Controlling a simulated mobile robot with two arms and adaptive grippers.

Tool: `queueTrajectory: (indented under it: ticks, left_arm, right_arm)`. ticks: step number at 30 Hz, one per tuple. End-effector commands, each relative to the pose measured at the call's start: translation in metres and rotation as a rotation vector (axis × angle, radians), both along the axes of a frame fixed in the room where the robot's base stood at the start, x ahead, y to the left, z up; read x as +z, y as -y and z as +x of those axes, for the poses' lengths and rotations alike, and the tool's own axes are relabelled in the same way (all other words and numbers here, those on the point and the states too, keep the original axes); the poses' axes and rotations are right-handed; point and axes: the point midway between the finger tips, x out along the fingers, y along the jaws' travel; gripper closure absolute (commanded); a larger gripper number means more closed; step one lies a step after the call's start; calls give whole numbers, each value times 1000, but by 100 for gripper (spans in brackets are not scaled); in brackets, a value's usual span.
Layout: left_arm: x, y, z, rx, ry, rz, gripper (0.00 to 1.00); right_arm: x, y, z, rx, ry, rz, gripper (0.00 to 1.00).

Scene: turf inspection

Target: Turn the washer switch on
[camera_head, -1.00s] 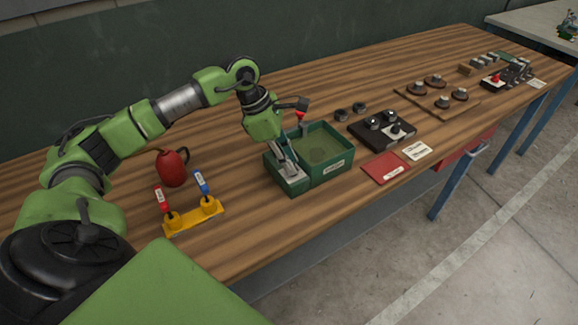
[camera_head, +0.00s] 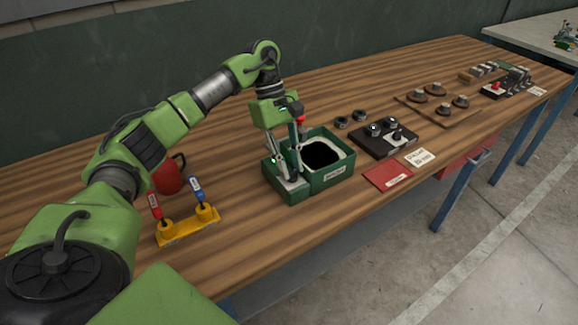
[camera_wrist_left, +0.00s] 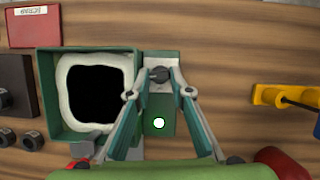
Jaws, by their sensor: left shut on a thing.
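The washer is a green box with an open square basin (camera_head: 345,148); it also shows in the wrist view (camera_wrist_left: 55,75). The basin's inside is black with a pale, wavy rim. A lower green switch panel (camera_head: 293,194) adjoins it on the left in the head view. A small dark rotary switch (camera_wrist_left: 158,74) sits on this panel. My left gripper (camera_head: 290,177) reaches down onto the panel. In the wrist view its two fingertips (camera_wrist_left: 160,84) are closed in on the switch from both sides. A bright white dot (camera_wrist_left: 158,123) shows between the fingers. My right gripper is not in view.
A yellow stand (camera_head: 188,226) with red and blue tags and a red jug (camera_head: 167,177) lie left of the washer. A black knob panel (camera_head: 384,138), a red card (camera_head: 388,177) and two dark rings are to its right. Bare wood lies in front of the washer.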

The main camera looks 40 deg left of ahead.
Motion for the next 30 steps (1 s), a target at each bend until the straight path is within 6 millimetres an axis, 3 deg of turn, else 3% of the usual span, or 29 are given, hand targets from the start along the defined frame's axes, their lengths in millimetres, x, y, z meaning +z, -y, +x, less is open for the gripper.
queueTrajectory:
  ticks: [23, 24, 25, 30]
  left_arm:
    - [0, 0, 1, -95, 0, 1, 100]
    - [0, 0, 1, -95, 0, 1, 69]
    - [0, 0, 1, -96, -1, 1, 63]
    - [0, 0, 2, -96, 2, 0, 63]
  right_arm:
    - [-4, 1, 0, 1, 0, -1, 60]
    - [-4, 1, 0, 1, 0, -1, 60]
    - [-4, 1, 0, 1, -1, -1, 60]
    - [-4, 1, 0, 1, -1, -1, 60]
